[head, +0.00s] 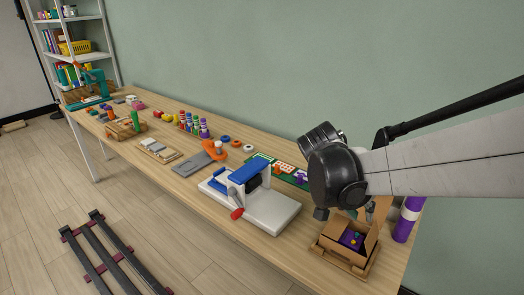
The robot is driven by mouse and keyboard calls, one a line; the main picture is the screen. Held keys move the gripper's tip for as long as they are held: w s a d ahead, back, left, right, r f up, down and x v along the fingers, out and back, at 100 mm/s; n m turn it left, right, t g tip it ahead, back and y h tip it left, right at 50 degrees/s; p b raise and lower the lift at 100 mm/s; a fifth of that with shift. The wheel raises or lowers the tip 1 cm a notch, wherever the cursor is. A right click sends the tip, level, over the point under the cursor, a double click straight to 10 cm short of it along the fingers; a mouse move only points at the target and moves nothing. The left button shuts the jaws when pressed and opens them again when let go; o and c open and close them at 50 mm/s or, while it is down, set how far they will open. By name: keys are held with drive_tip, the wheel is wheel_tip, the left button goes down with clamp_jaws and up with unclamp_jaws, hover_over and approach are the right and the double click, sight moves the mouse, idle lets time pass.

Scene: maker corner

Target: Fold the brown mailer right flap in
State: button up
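The brown mailer (338,249) is an open cardboard box at the near right end of the workbench, with a purple item (351,239) inside. A brown flap (381,211) stands up at its back right, partly behind my arm. My arm reaches in from the right, and its dark end hangs over the back of the mailer. Only small dark parts of my gripper (322,213) show below the wrist. Its fingertips are hidden or too small to make out, so I cannot tell whether it touches a flap.
A purple cylinder with a white band (407,219) stands just right of the mailer. A white device with a blue lever (262,205) stands to its left. A green board (282,172) lies behind. Several small items fill the far bench (180,180).

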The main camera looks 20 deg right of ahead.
sight(371, 230)
drive_tip(key=b+x, duration=0.2)
drive_tip(key=x, duration=0.7)
drive_tip(key=shift+d+f, duration=0.2)
drive_tip(key=shift+f, duration=0.1)
drive_tip(key=shift+c, duration=0.5)
clamp_jaws()
